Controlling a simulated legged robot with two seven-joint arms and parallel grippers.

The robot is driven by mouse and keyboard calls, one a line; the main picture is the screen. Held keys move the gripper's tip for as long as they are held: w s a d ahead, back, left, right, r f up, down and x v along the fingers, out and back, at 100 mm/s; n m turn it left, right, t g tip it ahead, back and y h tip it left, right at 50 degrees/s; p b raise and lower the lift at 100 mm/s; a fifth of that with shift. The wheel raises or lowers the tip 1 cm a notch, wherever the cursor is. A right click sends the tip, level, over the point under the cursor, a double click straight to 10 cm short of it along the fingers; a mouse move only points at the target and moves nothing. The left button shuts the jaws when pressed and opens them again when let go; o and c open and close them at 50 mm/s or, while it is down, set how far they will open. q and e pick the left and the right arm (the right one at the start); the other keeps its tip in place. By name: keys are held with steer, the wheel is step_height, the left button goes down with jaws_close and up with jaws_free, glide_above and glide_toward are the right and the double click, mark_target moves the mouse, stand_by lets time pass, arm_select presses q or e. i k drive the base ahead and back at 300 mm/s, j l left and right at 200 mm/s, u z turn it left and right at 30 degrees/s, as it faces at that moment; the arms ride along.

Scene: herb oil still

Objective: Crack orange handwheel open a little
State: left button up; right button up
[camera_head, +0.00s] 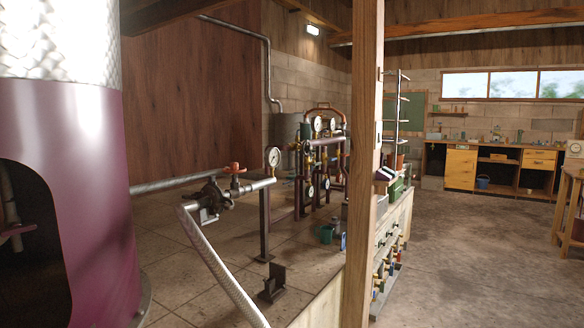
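The orange handwheel (236,168) sits on top of a valve on a grey horizontal pipe (258,184), left of the picture's middle. A dark flanged fitting (212,198) joins the pipe's left end to a braided metal hose (222,262) that runs down to the bottom edge. A round pressure gauge (273,157) stands just right of the handwheel. I cannot tell from this view how far the valve is turned. Neither of my grippers shows, and nothing touches the handwheel.
A large purple vessel (92,190) with a dark opening fills the left side. A wooden post (362,150) stands right of the middle. Pipework with several gauges (318,124) is behind the handwheel. Open concrete floor (470,255) lies at right, before a wooden workbench (461,165).

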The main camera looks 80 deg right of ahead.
mark_target(235, 169)
steer(key=z, duration=2.4)
